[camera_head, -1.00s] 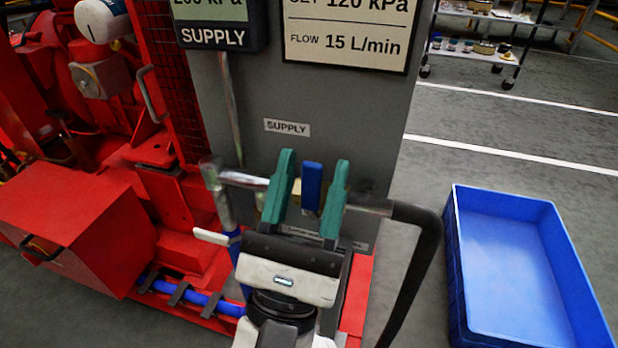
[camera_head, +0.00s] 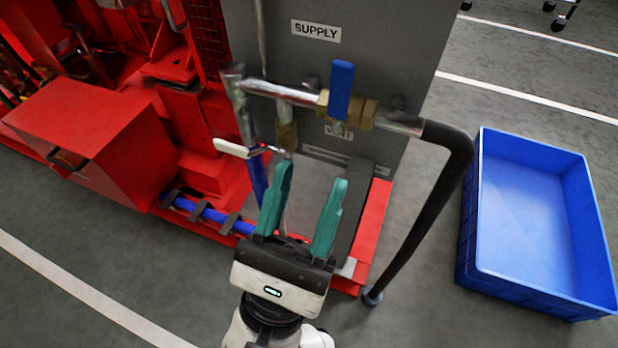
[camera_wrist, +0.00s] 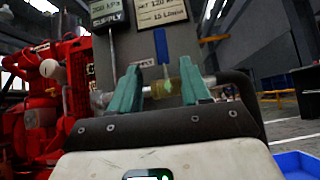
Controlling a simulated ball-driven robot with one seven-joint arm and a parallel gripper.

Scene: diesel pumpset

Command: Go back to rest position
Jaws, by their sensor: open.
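My gripper (camera_head: 305,195) is open and empty, its two green fingers apart, in front of and below the pipe in the head view. A blue valve handle (camera_head: 341,90) stands upright on a brass valve body (camera_head: 352,110) in that pipe, apart from my fingers. The blue handle also shows in the wrist view (camera_wrist: 162,45), beyond and between the fingertips.
A grey panel (camera_head: 390,60) with a SUPPLY label stands behind the pipe. A black hose (camera_head: 440,205) curves down at its right. A blue crate (camera_head: 530,200) sits on the floor at right. Red machinery (camera_head: 100,140) fills the left. Floor at lower left is clear.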

